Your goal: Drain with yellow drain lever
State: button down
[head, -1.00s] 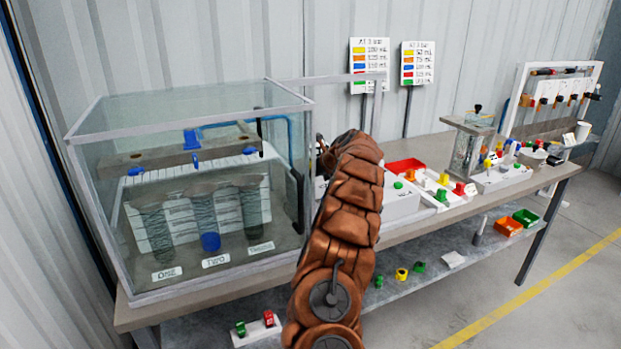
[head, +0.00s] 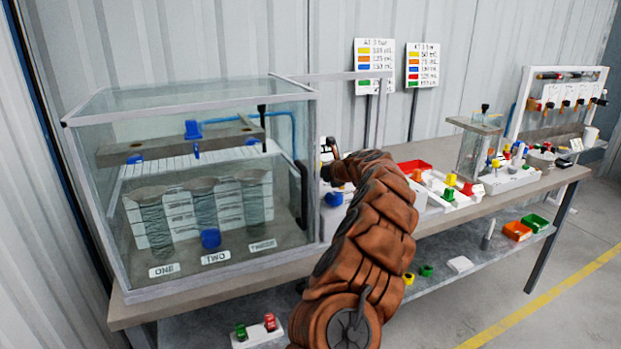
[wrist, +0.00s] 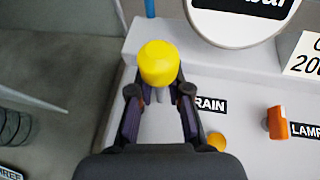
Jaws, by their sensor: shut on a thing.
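The yellow drain lever (wrist: 158,62) has a rounded yellow knob and stands on a white panel beside the glass tank (head: 190,112). In the wrist view, my gripper (wrist: 160,92) has its two dark fingers on either side of the knob's lower part, shut on it. A label (wrist: 210,106) reading "RAIN", its first letter hidden by a finger, lies just right of the gripper. In the head view, my copper-coloured arm reaches to the tank's right side, and the lever cannot be made out there.
An orange lever (wrist: 280,122) by a "LAMP" label and a round gauge (wrist: 240,20) are close by on the panel. A blue knob (head: 333,198) sits right of the tank. A red tray (head: 413,166) and several coloured knobs cover the bench further right.

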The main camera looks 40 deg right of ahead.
jog(key=shift+d+r, duration=0.15)
jog(key=shift+r, duration=0.55)
jog(key=c, duration=1.2)
grip_release()
jog(key=shift+o, duration=1)
jog(key=shift+f, duration=0.35)
jog(key=shift+s+a, duration=0.1)
jog(key=shift+a, duration=0.1)
jog(key=shift+s, duration=0.1)
jog(key=shift+v, duration=5.85)
